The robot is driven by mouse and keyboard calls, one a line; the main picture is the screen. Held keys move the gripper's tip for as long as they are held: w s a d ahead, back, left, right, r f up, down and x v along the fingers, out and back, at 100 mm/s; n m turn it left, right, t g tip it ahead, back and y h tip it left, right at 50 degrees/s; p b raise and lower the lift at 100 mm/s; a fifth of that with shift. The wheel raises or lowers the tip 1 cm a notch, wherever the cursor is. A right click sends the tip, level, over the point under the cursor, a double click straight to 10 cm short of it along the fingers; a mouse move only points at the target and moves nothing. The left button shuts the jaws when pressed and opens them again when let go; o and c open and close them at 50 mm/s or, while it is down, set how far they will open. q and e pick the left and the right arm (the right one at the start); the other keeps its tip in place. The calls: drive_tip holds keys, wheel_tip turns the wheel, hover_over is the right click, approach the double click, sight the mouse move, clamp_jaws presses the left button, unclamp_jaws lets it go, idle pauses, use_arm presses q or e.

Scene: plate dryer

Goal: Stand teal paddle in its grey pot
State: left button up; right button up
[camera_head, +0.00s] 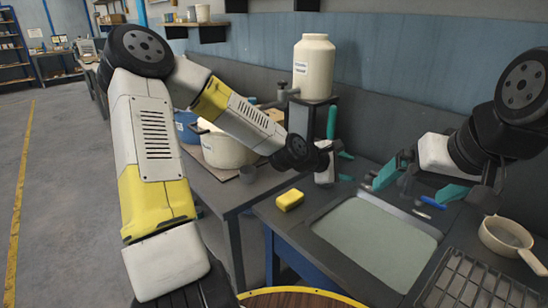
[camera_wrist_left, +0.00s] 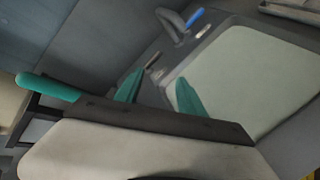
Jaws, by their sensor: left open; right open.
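A teal upright piece, probably the teal paddle (camera_head: 331,122), stands up behind my left gripper (camera_head: 346,166) in the head view; its lower part is hidden. A teal rounded end (camera_wrist_left: 45,87), likely the same paddle, shows at the left of the left wrist view. My left gripper's two teal fingers (camera_wrist_left: 160,88) are apart with nothing between them. My right gripper (camera_head: 418,184) is open and empty over the sink's back right side.
A yellow sponge (camera_head: 290,199) lies left of the sink (camera_head: 372,245). A tap with a blue handle (camera_head: 432,202) stands behind the sink. A saucepan (camera_head: 505,236) and a wire rack (camera_head: 470,290) are at right. A large cream jug (camera_head: 314,68) stands on a dark stand (camera_head: 300,120).

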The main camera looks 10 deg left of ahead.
use_arm(q)
drive_tip(key=s+a+r+m+g+y, duration=0.1)
drive_tip(key=s+a+r+m, duration=0.3)
drive_tip(key=s, duration=0.5)
drive_tip(key=s+a+r+m+y, duration=0.3)
drive_tip(key=s+a+r+m, duration=0.2)
drive_tip(key=s+a+m, duration=0.2)
drive_tip(key=s+a+r+m+g+y, duration=0.1)
drive_tip(key=s+a+r+m+y, duration=0.1)
drive_tip(key=s+a+r+m, duration=0.3)
drive_tip(key=s+a+m, duration=0.1)
drive_tip(key=s+a, duration=0.2)
drive_tip(key=s, duration=0.3)
drive_tip(key=shift+a+g+y, duration=0.15)
drive_tip(key=shift+g+y, duration=0.15)
drive_tip(key=shift+s+r, duration=0.1)
